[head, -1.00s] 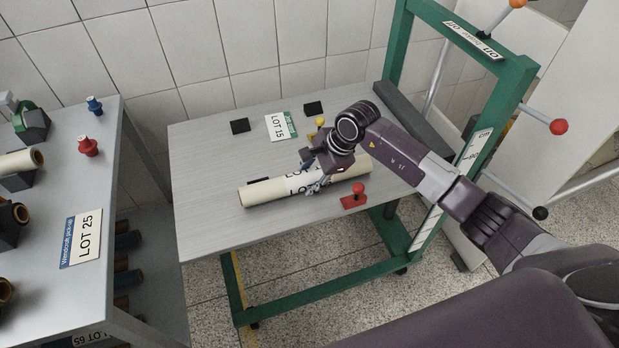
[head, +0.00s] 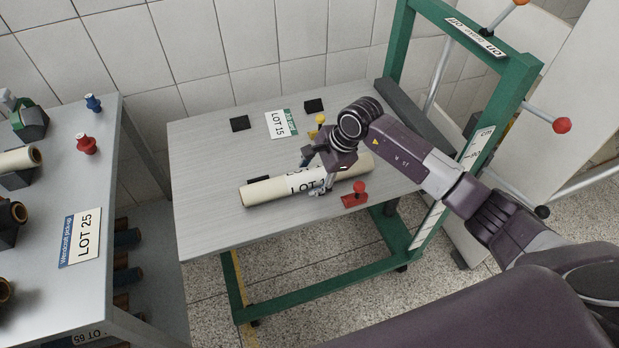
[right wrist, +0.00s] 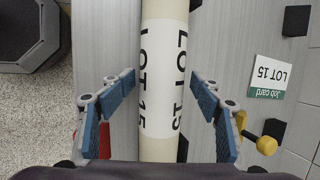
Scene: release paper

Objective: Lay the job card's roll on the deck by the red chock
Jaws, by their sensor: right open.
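The cream paper roll (head: 270,191) with a white LOT 15 label lies on the grey deck (head: 215,220); it also shows in the right wrist view (right wrist: 160,150). The job card (head: 278,124), reading LOT 15, lies flat farther back and also shows in the right wrist view (right wrist: 270,77). The red chock (head: 355,195) sits by the roll's right part, on its near side. My right gripper (head: 319,183) is open around the roll; in the right wrist view its blue-padded fingers (right wrist: 163,88) stand on either side, apart from it. My left gripper is not in view.
A yellow chock (head: 320,120) stands behind the roll. Black blocks (head: 240,124) sit on the deck. A green frame (head: 395,55) rises at the deck's right end. A left table (head: 110,180) holds other rolls and a LOT 25 sign.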

